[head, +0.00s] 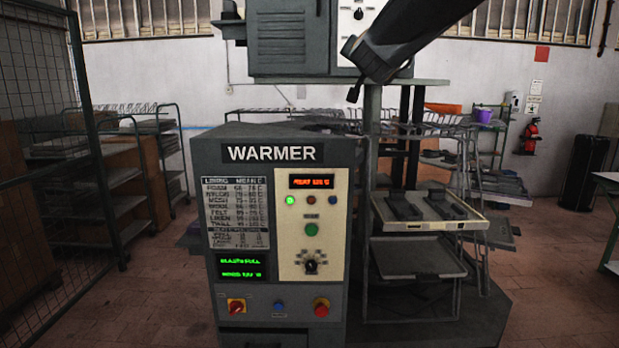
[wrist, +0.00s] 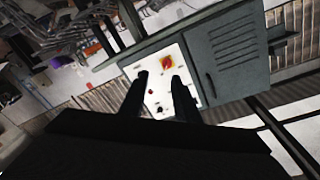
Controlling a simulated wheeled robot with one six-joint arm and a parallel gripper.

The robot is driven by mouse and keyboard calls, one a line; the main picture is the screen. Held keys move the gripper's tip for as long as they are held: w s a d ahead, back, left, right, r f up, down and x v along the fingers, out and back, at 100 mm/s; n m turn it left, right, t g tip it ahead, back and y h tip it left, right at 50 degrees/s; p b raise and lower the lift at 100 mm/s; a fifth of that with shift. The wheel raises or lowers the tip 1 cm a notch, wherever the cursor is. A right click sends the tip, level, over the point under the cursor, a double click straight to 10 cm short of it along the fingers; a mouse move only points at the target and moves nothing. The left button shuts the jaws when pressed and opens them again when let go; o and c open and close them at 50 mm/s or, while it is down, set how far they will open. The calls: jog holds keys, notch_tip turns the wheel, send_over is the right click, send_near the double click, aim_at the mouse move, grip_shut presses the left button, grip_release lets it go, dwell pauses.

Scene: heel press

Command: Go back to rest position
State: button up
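My gripper (wrist: 158,78) shows in the wrist view as two dark fingers standing apart, with nothing held between them. Behind the fingers is the pale control panel (wrist: 187,95) of a grey-green machine. In the head view my dark arm (head: 408,32) crosses the top right, in front of the upper machine.
The upper machine's grey housing (head: 290,40) is behind the warmer. Two dark forms rest on a tray (head: 400,227) at its right. A mesh fence (head: 50,150) is at left, wire racks are behind, and a fire extinguisher (head: 530,136) hangs at right.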

jog(key=s+f+n+g+y+b, duration=0.1)
jog(key=s+f+n+g+b, duration=0.3)
jog(key=f, duration=0.9)
jog(key=s+f+g+y+p, duration=0.15)
jog(key=s+f, duration=0.35)
jog(key=f, duration=0.7)
jog(key=s+f+n+g+b, duration=0.1)
jog(key=s+f+g+b, duration=0.3)
jog(key=f, duration=0.9)
jog(key=s+d+f+n+g+b, duration=0.1)
jog(key=s+d+f+g, duration=0.1)
jog(key=s+f, duration=0.8)
jog(key=s+d+f+n+g+b, duration=0.1)
jog(key=s+f+g, duration=0.4)
jog(key=s+f, duration=0.6)
jog(key=s+d+n, duration=0.1)
jog(key=s+d, duration=0.1)
jog(key=s, duration=0.3)
jog(key=shift+s+f, duration=0.25)
jog(key=shift+s, duration=0.1)
jog(key=shift+h, duration=0.25)
jog(key=shift+o, duration=0.3)
jog(key=shift+d, duration=0.1)
